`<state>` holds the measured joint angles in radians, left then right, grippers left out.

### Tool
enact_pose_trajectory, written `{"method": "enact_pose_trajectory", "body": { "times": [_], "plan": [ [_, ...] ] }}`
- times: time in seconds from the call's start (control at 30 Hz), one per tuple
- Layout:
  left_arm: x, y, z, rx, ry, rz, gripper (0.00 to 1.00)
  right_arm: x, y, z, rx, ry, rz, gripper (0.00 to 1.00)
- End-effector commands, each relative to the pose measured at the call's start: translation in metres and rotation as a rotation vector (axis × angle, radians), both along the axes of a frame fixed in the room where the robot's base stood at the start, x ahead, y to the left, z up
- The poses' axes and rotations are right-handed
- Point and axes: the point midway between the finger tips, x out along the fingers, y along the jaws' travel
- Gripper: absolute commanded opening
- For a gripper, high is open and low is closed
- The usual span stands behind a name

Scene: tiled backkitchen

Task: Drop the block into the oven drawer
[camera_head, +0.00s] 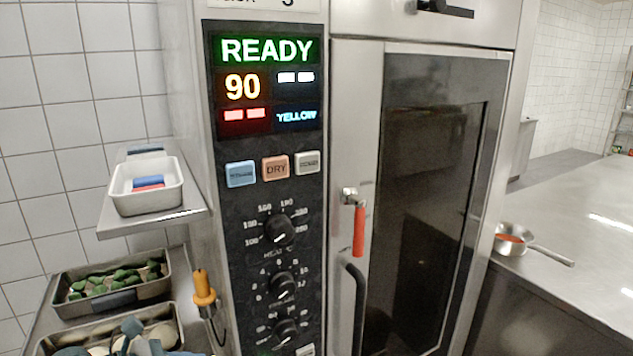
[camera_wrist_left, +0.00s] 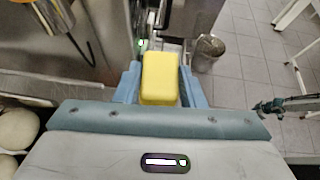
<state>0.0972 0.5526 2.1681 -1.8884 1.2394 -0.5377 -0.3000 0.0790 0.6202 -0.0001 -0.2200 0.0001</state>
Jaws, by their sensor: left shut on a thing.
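A yellow block (camera_wrist_left: 160,78) is held between the two light-blue fingers of my left gripper (camera_wrist_left: 159,88) in the left wrist view. The gripper is shut on it. In the head view, blue-grey parts that look like my left gripper (camera_head: 133,338) show at the bottom left, over a tray of pale round things; the block is not seen there. The oven (camera_head: 270,180) stands in the middle with a lit panel reading READY, 90 and YELLOW. I cannot make out its drawer in the head view. My right gripper is not clearly seen.
A white tray (camera_head: 116,200) with a blue and a red piece sits on a small shelf. A tray of green pieces (camera_head: 62,298) is below it. An orange-handled probe (camera_head: 204,290) hangs beside the panel. A pan (camera_head: 511,238) stands on the right counter (camera_head: 585,235).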

Motion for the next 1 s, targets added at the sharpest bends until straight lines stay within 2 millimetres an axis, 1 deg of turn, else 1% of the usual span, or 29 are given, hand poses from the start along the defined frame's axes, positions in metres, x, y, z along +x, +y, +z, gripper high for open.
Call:
{"method": "enact_pose_trajectory", "body": {
  "times": [0.03, 0.1, 0.2, 0.53, 0.6, 0.67, 0.83, 0.9, 1.0],
  "plan": [
    [-0.001, -0.006, -0.007, -0.005, 0.001, 0.01, 0.12, 0.0, 0.0, -0.001, 0.0, 0.0, 0.0, 0.36],
    [-0.002, -0.01, -0.012, -0.003, 0.001, 0.023, 0.12, 0.0, 0.0, -0.002, 0.0, 0.0, 0.0, 0.36],
    [-0.002, -0.014, -0.016, -0.001, 0.0, 0.033, 0.12, 0.0, 0.0, -0.002, 0.0, 0.0, 0.0, 0.36],
    [-0.003, -0.015, -0.018, 0.001, -0.001, 0.037, 0.12, 0.0, 0.0, -0.002, 0.0, 0.0, 0.0, 0.36],
    [-0.003, -0.016, -0.021, -0.001, 0.002, 0.05, 0.12, 0.0, 0.0, -0.002, 0.0, 0.0, 0.0, 0.36],
    [-0.004, -0.017, -0.028, -0.005, 0.005, 0.081, 0.12, 0.0, 0.0, -0.002, 0.0, 0.0, 0.0, 0.36],
    [-0.01, -0.021, -0.06, -0.012, 0.011, 0.257, 0.12, 0.0, 0.0, -0.002, 0.0, 0.0, 0.0, 0.36],
    [-0.013, -0.02, -0.071, -0.01, 0.011, 0.333, 0.12, 0.0, 0.0, -0.002, 0.0, 0.0, 0.0, 0.36],
    [-0.018, -0.018, -0.082, -0.006, 0.007, 0.42, 0.12, 0.0, 0.0, -0.002, 0.0, 0.0, 0.0, 0.36]
  ]
}}
